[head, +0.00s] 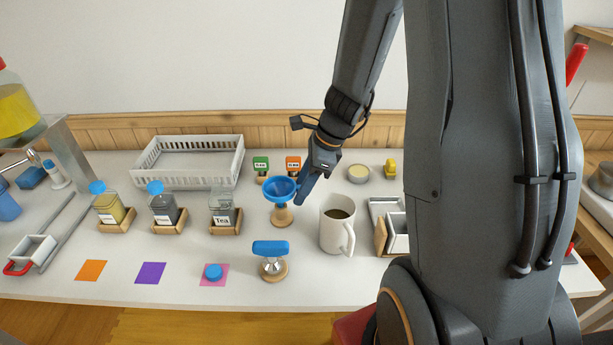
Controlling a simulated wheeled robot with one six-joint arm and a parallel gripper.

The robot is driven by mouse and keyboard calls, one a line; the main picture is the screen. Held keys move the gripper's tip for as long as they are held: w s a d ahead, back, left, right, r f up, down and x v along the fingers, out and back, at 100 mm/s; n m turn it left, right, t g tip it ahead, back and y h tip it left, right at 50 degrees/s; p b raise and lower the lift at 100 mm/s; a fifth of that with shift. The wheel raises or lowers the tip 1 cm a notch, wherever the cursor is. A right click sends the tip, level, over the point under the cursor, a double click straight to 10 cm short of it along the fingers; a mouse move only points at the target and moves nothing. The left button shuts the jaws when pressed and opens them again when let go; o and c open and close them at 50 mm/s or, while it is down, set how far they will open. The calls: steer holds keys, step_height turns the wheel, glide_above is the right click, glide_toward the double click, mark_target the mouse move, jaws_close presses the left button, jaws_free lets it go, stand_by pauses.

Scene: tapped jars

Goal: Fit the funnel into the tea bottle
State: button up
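The blue funnel (283,190) is upright over a small wooden stand (282,217), right of the bottles. Whether its spout sits in the stand or just above it is unclear. The tea bottle (222,212) is a clear jar with dark contents and a "Tea" label. It stands without a cap in a wooden holder, left of the funnel. My gripper (304,192) points down at the right side of the funnel's rim, close to or touching it. Its fingers overlap in this view, so I cannot tell whether they are open or shut on the funnel.
Two blue-capped bottles (164,208) stand left of the tea bottle. A blue cap (213,272) lies on a pink square in front. A blue-handled tamper (271,250) and a white mug (337,226) stand near the funnel. A white basket (190,174) is behind.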

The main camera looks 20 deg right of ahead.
steer(key=shift+a+f, duration=0.2)
steer(key=shift+f, duration=0.35)
jaws_close()
steer(key=shift+r+p, duration=0.55)
stand_by(0.7)
steer(key=shift+r+p, duration=0.85)
steer(key=shift+p, duration=0.05)
step_height(320, 180, up, 6)
steer(key=p, duration=0.6)
steer(key=shift+r, duration=0.15)
